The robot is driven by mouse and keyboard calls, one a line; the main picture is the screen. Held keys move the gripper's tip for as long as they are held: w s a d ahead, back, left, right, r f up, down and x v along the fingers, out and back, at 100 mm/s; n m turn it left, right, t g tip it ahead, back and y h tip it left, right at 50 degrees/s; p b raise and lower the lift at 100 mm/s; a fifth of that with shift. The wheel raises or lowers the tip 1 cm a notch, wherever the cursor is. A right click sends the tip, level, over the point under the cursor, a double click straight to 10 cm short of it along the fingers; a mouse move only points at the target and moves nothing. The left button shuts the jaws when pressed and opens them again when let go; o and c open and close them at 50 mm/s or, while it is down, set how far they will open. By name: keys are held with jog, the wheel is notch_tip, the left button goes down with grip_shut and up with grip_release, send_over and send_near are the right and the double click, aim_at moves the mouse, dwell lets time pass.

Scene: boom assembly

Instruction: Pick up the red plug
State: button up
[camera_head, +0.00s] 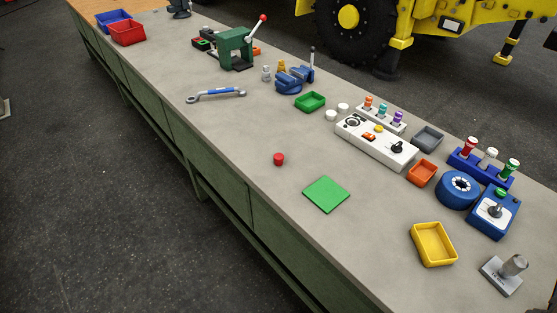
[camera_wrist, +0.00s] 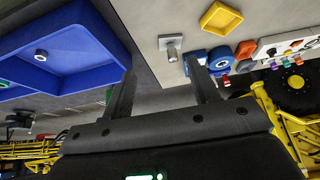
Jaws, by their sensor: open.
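A red-topped plug (camera_head: 470,145) stands upright at the left end of a blue rack (camera_head: 480,166), beside a white-topped plug (camera_head: 488,156) and a green-topped plug (camera_head: 511,167). A short red cylinder (camera_head: 279,159) stands alone on the grey bench. I cannot tell for certain which of these two is the red plug meant. In the wrist view my gripper (camera_wrist: 160,68) is open, with nothing between its two fingers. It is apart from the bench items. My gripper is not in the head view.
A green square (camera_head: 326,194), yellow tray (camera_head: 433,244), grey post (camera_head: 512,268), blue ring (camera_head: 458,189) and white control panel (camera_head: 376,143) are on the bench. A large blue tray (camera_wrist: 100,35) is left of my gripper. The bench's left edge is mostly clear.

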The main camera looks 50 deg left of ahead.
jog(key=w+a+r+n+y, duration=0.2)
jog(key=w+a+r+n, duration=0.1)
jog(key=w+a, duration=1)
jog(key=w+a+f+n+g, duration=0.15)
jog(key=w+a, duration=0.25)
jog(key=a, duration=0.6)
jog(key=w+a+f+n, duration=0.1)
jog(key=w+a+n, duration=0.15)
jog(key=a, duration=0.65)
jog(key=n+g+y, duration=0.2)
jog(key=n, duration=0.2)
send_near(279, 158)
jog(key=x, duration=0.4)
jog(key=shift+s, duration=0.25)
jog(key=shift+t, duration=0.25)
jog(key=shift+w+x, duration=0.2)
jog(key=shift+x, duration=2.9)
jog(key=shift+c, duration=0.3)
